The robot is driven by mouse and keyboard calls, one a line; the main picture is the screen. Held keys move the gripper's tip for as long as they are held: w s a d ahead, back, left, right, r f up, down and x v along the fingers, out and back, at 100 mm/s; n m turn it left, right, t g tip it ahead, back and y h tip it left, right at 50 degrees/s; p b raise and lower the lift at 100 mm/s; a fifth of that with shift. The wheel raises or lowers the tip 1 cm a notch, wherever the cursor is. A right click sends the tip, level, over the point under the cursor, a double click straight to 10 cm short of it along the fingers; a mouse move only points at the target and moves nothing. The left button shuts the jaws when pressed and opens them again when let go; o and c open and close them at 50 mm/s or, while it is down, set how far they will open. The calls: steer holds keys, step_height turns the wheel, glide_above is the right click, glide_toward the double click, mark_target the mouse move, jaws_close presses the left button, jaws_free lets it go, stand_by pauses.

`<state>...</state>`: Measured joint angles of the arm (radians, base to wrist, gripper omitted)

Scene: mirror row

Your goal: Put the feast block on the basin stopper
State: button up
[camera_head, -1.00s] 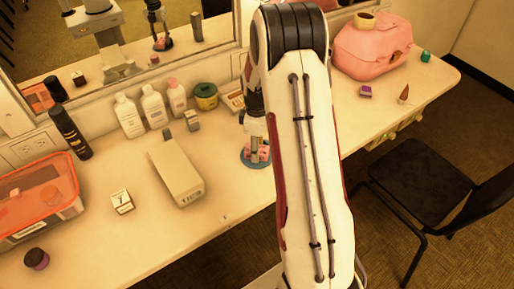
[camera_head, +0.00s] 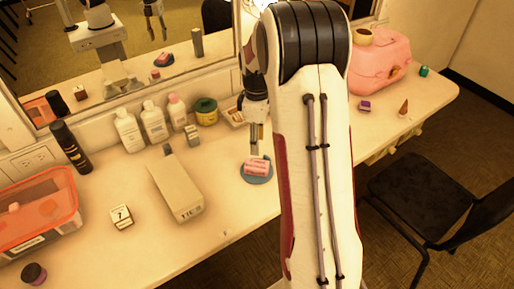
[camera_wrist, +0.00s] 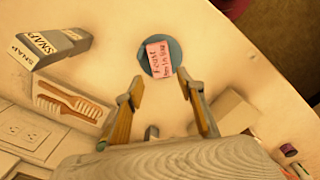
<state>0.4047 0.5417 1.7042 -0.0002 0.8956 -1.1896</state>
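The pink lettered block, the likely feast block (camera_head: 257,166), lies flat on a round blue disc, the likely basin stopper (camera_head: 258,179). In the wrist view the block (camera_wrist: 158,58) sits within the disc's outline, and the blue rim (camera_wrist: 145,66) shows around it, though one end reaches close to the edge. The block's lettering is small and hard to read. My gripper (camera_wrist: 160,84) is open and empty, its fingers apart and back from the block. In the head view it (camera_head: 254,138) hangs above the block, partly hidden by my arm.
A long grey box (camera_head: 177,187) and a small white lettered block (camera_head: 121,216) lie to the left. A pink case (camera_head: 378,66) is at the right.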

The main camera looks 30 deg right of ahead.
steer(key=shift+r, duration=0.65)
steer(key=s+a+r+m+t, duration=0.35)
steer(key=s+a+r, duration=0.55)
steer(key=a+r, duration=0.4)
steer(key=s+a+r+m+t, duration=0.1)
steer(key=s+a+r+m, duration=0.1)
steer(key=s, duration=0.6)
steer(key=s+a+r+m+t, duration=0.1)
steer(key=s+a+r+m, duration=0.1)
steer(key=s+a, duration=0.3)
steer(key=s+m, duration=0.1)
steer(key=s, duration=0.2)
steer(key=shift+s+a+r, duration=0.15)
steer(key=shift+s+a, duration=0.15)
steer(key=shift+s, duration=0.05)
